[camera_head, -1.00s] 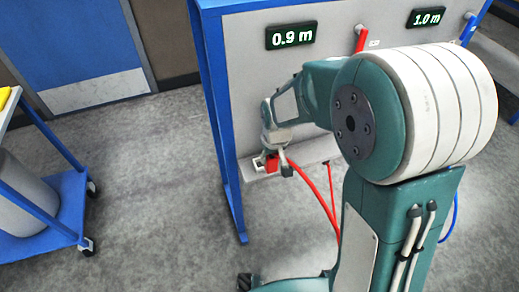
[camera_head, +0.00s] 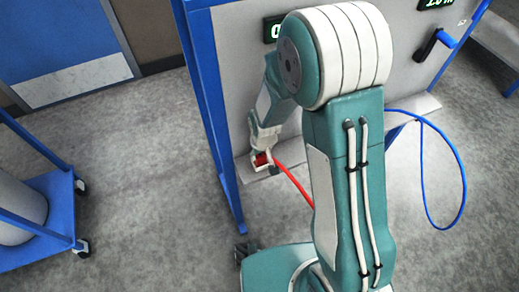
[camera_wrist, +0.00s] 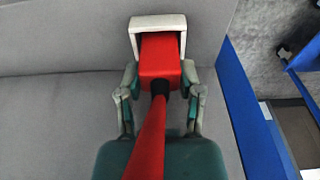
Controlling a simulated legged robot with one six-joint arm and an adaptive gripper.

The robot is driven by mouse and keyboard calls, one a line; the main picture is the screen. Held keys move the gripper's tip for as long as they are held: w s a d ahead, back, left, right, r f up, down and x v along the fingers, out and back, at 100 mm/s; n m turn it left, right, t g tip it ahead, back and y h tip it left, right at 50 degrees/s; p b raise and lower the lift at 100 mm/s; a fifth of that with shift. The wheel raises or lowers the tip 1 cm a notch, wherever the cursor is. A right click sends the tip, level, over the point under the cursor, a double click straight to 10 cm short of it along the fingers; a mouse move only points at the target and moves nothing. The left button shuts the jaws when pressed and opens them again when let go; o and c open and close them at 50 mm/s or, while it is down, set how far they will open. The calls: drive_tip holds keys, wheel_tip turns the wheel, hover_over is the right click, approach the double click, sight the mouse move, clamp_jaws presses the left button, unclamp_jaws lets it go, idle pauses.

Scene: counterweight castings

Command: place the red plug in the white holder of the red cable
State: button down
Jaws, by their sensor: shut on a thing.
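The red plug (camera_wrist: 160,58) is between the fingers of my gripper (camera_wrist: 161,88) in the wrist view, and the fingers are shut on it. Its far end sits within the white holder (camera_wrist: 158,20), whose frame runs across its top and down both sides; how deep it sits I cannot tell. The red cable (camera_wrist: 150,140) runs from the plug back toward the camera. In the head view the red plug (camera_head: 262,159) shows small at my gripper (camera_head: 262,150), low by the panel, with the red cable (camera_head: 293,183) leading down right behind my arm.
A grey panel (camera_head: 235,70) in a blue frame (camera_head: 205,95) stands behind my arm. A blue cart (camera_head: 60,200) stands at left. Floor between is clear.

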drive_tip(key=shift+c, duration=1.3)
unclamp_jaws()
drive_tip(key=shift+f, duration=0.1)
drive_tip(key=s+d+r+m+t, duration=0.1)
drive_tip(key=s+d+r, duration=0.1)
drive_tip(key=r, duration=0.6)
drive_tip(key=s+d+r, duration=0.2)
drive_tip(key=s+r, duration=0.1)
drive_tip(key=r, duration=0.5)
drive_tip(key=s+d+r+m+t, duration=0.1)
drive_tip(key=s+d+r, duration=0.1)
drive_tip(key=r, duration=0.6)
drive_tip(key=s+d+r+t, duration=0.1)
drive_tip(key=s+d+r, duration=0.1)
drive_tip(key=s, duration=0.3)
drive_tip(key=s+d+r+m, duration=0.1)
drive_tip(key=s+d+r, duration=0.2)
drive_tip(key=s+r, duration=0.1)
drive_tip(key=shift+s+r+m+t+h, duration=0.3)
drive_tip(key=shift+s+t, duration=0.1)
drive_tip(key=shift+s, duration=0.3)
